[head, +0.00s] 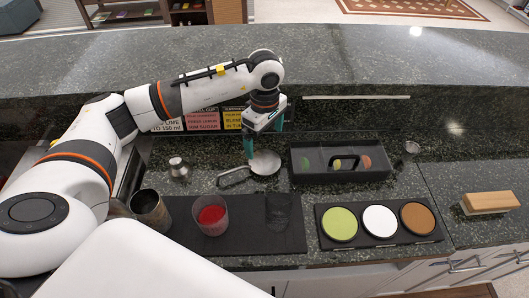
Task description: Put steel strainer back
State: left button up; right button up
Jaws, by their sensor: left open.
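The steel strainer (266,164) lies on the dark stone counter, just left of the black caddy. Its round head is at the right and its looped handle points left. My left gripper (264,143) points down right above the strainer, with its teal fingers apart and nothing held between them. One finger comes down close to the strainer's head; I cannot tell if it touches. My right gripper is not in view.
A steel jigger (179,169) stands left of the strainer. The black caddy (340,175) stands right. In front, a black mat (250,238) bears a steel cup (150,210), a red-filled glass (211,218) and a clear glass (278,211). A tray (379,238) holds three colored discs.

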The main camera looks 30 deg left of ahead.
pick_arm(q)
jog(key=shift+r, duration=1.6)
